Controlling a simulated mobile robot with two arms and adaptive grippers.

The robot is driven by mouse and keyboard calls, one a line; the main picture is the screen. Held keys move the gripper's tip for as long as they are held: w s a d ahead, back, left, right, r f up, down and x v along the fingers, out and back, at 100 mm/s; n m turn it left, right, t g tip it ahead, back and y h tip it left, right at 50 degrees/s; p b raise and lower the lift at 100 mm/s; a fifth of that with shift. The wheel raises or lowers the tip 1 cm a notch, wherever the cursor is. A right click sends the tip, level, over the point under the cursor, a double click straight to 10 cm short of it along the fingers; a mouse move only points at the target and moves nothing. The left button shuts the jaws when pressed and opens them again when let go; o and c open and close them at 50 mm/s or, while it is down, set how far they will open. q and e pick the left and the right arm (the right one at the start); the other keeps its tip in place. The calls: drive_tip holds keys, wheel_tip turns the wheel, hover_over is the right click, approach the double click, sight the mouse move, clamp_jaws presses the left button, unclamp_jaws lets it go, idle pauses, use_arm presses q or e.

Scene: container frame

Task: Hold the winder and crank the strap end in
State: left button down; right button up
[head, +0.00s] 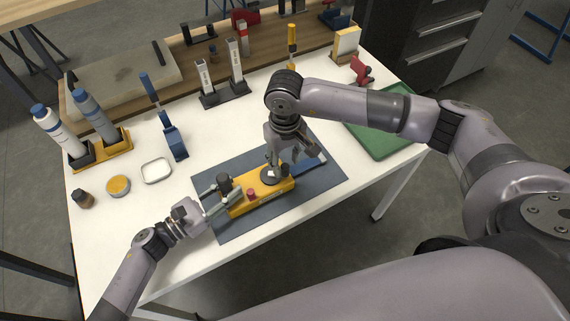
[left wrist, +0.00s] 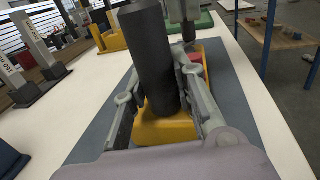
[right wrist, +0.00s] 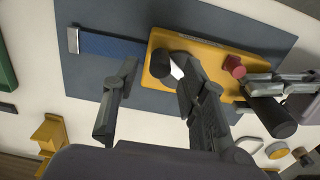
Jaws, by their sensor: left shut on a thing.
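The yellow winder (head: 262,190) lies on the dark mat (head: 325,180). My left gripper (head: 222,193) is shut on the winder's upright black handle (left wrist: 155,60), at the left end of the yellow body. The blue strap (right wrist: 110,44) runs out of the winder's other end and lies on the mat, with a metal strap end (right wrist: 73,40). A small black crank knob (right wrist: 160,64) stands over the body near the strap side. My right gripper (head: 290,155) is open above this knob, its fingers on either side in the right wrist view. A red knob (right wrist: 234,66) sits on the winder.
A green tray (head: 385,135) lies at the right. A wooden shelf with tools runs along the back.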

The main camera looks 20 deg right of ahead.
drive_tip(key=shift+f, duration=1.4)
drive_tip(key=shift+c, duration=0.2)
clamp_jaws()
